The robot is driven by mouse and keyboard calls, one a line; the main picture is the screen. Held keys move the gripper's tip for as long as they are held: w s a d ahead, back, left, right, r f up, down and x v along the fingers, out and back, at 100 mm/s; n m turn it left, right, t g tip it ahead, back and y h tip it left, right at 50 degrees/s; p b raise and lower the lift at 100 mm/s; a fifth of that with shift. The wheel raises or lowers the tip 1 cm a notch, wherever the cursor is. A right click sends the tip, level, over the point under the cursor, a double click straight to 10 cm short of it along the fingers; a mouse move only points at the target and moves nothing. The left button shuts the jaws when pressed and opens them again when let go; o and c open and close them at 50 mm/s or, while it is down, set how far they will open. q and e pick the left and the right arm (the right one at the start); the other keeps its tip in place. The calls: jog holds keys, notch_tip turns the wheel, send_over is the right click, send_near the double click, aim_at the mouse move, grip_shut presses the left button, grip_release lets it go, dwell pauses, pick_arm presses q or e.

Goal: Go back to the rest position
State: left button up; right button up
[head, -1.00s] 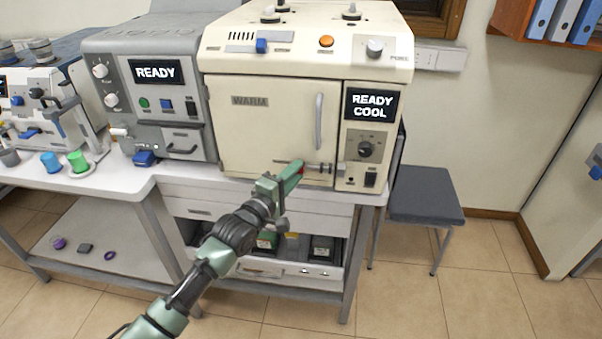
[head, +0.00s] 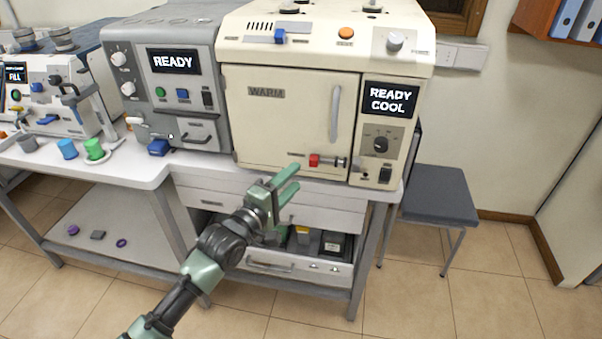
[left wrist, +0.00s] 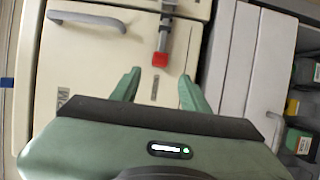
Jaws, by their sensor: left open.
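My left gripper (head: 284,180) is open and empty in front of the cream oven, below and left of a red-tipped latch (head: 314,160). Its two green fingers also show in the left wrist view (left wrist: 158,88), apart, with the red latch tip (left wrist: 160,59) beyond them and no contact visible. The cream oven (head: 290,115) has its door closed and its display reads READY COOL. My right gripper is not in view.
The bench top (head: 125,168) carries a grey machine (head: 168,85) reading READY and blue and green cups. An open drawer (head: 300,268) with bottles sits below my left arm. A grey stool (head: 438,196) stands at the right, with clear floor around it.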

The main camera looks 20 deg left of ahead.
pick_arm(q)
jog(key=shift+s+a, duration=0.25)
jog(key=shift+s, duration=0.35)
jog(key=s+a+f+m+g+y, duration=0.1)
jog(key=a+f+g, duration=0.1)
jog(key=f, duration=0.8)
jog(key=s+a+f+m+g+y, duration=0.1)
jog(key=a+f+m+y, duration=0.1)
jog(key=f, duration=0.7)
jog(key=s+a+f+m+g, duration=0.1)
jog(key=s+f+g, duration=0.1)
jog(key=s+f, duration=0.35)
jog(key=s+f+m+g+y, duration=0.1)
jog(key=s+f+m, duration=0.15)
jog(key=f, duration=0.65)
jog(key=s+a+f+m+g, duration=0.1)
jog(key=s+f+g, duration=0.1)
jog(key=s+f, duration=0.4)
jog(key=s+f+m+g, duration=0.2)
jog(key=s+f, duration=0.5)
jog(key=s, duration=0.5)
jog(key=s+d+f+m+g+y, duration=0.1)
jog(key=s+f+m+g, duration=0.2)
jog(key=s+f, duration=0.4)
jog(key=s+f+m+g, duration=0.3)
jog(key=s+f, duration=0.4)
jog(key=s, duration=1.1)
jog(key=shift+d+m+y, duration=0.3)
jog(key=shift+m, duration=0.45)
